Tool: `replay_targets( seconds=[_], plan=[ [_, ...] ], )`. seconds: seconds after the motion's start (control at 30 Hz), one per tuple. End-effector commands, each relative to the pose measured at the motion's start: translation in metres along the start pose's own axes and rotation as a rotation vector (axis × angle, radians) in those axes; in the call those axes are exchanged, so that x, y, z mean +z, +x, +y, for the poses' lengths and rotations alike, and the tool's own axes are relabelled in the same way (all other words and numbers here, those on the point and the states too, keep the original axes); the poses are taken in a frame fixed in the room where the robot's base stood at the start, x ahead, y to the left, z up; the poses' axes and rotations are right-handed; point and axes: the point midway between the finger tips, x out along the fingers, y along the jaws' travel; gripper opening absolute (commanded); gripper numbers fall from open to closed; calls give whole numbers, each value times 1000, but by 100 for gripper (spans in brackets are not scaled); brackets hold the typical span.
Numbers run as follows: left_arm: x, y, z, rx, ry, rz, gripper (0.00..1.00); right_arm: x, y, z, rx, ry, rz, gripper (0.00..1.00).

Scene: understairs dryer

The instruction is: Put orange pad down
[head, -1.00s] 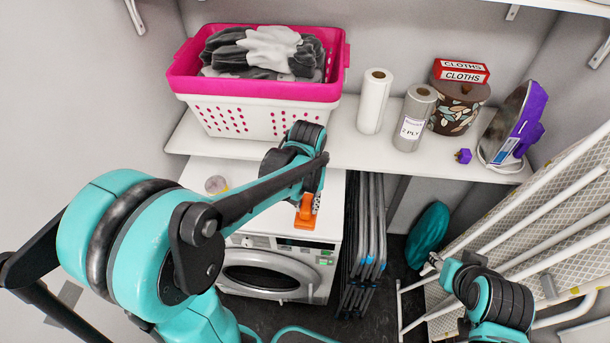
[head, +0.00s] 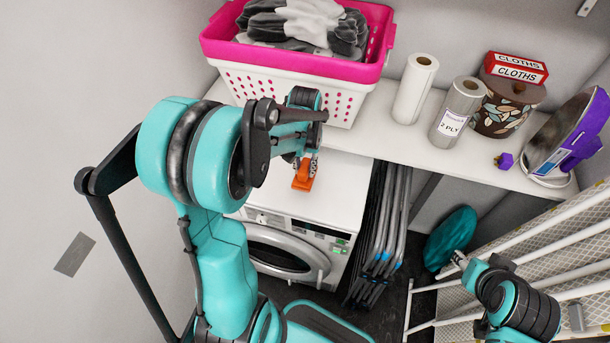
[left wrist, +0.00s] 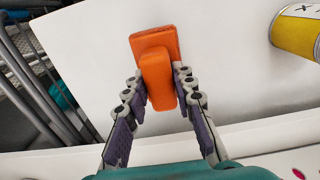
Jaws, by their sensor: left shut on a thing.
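The orange pad (head: 303,180) is a small block with a raised grip, seen over the white top of the dryer (head: 340,198). My left gripper (head: 307,163) is shut on it. In the left wrist view the pad (left wrist: 158,45) sits between both fingers (left wrist: 160,88), with the white surface around it. I cannot tell whether the pad touches the dryer top. My right gripper (head: 459,262) is at the lower right, near a teal round item (head: 450,238); its jaws are too small to read.
A shelf (head: 400,142) above the dryer holds a pink-and-white basket (head: 290,85), paper rolls (head: 415,88), a patterned pot (head: 505,108) and an iron (head: 570,135). A yellow can (left wrist: 298,32) stands near the pad. Folded racks (head: 380,235) stand right of the dryer.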

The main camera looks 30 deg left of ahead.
Motion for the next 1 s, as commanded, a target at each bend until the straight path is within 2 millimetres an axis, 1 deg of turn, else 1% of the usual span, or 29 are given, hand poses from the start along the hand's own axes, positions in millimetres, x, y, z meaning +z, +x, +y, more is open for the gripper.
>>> replay_targets(
  seconds=[0.1,0.23,0.47,0.63,0.67,0.7,0.73,1.0],
  plan=[
    [0,19,0,0,0,0,2,5,7,0,0,0,0,40],
    [0,37,0,0,0,0,2,10,13,0,0,0,0,40],
    [0,36,0,0,0,0,2,8,12,0,0,0,0,40],
    [0,41,0,0,-1,0,2,11,16,0,0,0,0,40],
    [0,40,0,0,-1,0,33,11,15,0,0,0,0,40],
    [0,40,0,0,-1,0,44,10,15,0,0,0,0,40],
    [0,39,0,0,-1,0,46,10,14,0,0,0,0,40],
    [0,39,0,0,-1,0,46,10,14,0,0,0,0,40]
  ],
)
